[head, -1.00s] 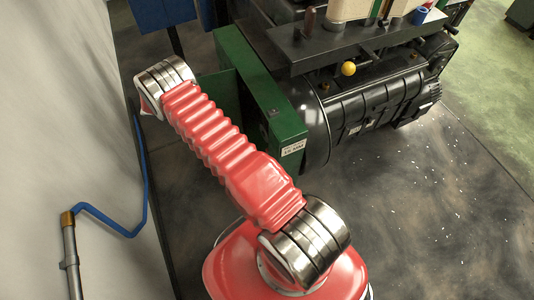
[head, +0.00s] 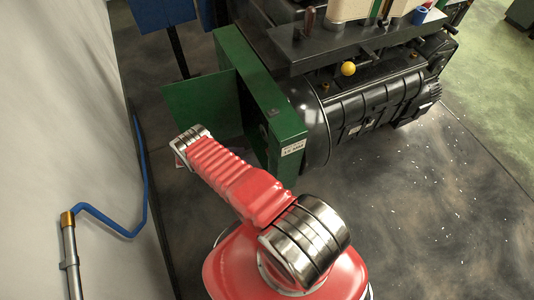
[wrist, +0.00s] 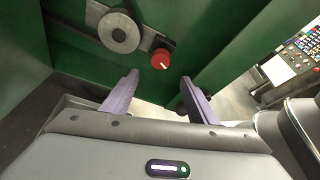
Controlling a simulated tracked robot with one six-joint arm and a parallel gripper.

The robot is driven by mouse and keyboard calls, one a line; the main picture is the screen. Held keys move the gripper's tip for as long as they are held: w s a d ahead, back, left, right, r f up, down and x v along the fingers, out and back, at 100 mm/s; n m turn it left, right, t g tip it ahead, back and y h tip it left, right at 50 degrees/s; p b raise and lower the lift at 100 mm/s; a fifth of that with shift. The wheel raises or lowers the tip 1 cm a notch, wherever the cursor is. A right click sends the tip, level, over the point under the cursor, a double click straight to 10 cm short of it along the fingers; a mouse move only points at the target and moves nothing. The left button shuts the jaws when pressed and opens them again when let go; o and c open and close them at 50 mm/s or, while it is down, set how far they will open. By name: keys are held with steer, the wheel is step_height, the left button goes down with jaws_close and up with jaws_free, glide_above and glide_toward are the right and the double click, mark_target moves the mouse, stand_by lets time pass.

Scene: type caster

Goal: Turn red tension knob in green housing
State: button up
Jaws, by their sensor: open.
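The red tension knob (wrist: 161,59) shows in the wrist view, with a small white mark on its face. It sits at the end of a dark arm beside a grey pulley wheel, inside the green housing (wrist: 205,30). My gripper (wrist: 158,88) has two purple fingers, spread apart. The knob appears between and beyond the fingertips, apart from both. In the head view the green housing (head: 262,105) stands left of the black machine with its door (head: 203,103) swung open. The knob and my gripper are hidden there.
The black caster machine (head: 370,95) stands right of the housing, with a yellow ball knob (head: 348,69) in front. A blue hose (head: 112,222) and metal pipe run along the left wall. A keyboard-like panel (wrist: 298,60) shows right in the wrist view. Floor at front right is clear.

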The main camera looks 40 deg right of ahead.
mark_target(267, 153)
stand_by(0.3)
steer(key=x, duration=1.3)
steer(key=shift+s+d+f, duration=0.1)
steer(key=shift+s+d, duration=0.05)
steer(key=shift+d, duration=0.15)
steer(key=c, duration=1.1)
